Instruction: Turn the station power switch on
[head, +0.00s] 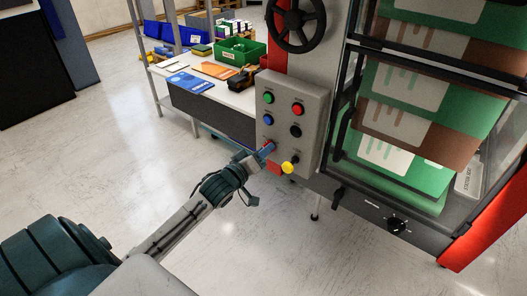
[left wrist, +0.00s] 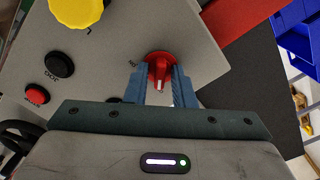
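The grey control box (head: 283,142) stands at the middle of the head view, with coloured buttons on its front. A red rotary switch (left wrist: 159,66) with a white mark on its handle is low on this panel, beside one edge. My left gripper (head: 264,151) is at the panel's lower left. In the left wrist view my left gripper (left wrist: 160,88) has its two blue fingers apart, one on each side of the red switch handle. A small gap seems to show between fingers and handle. My right gripper is out of view.
A yellow knob (head: 288,168) sits right of my left gripper, close to it. Above are green, red, blue and black buttons. A handwheel (head: 296,22) and glass-fronted machine stand behind and right. A workbench with a green bin (head: 241,51) is behind. The floor at left is clear.

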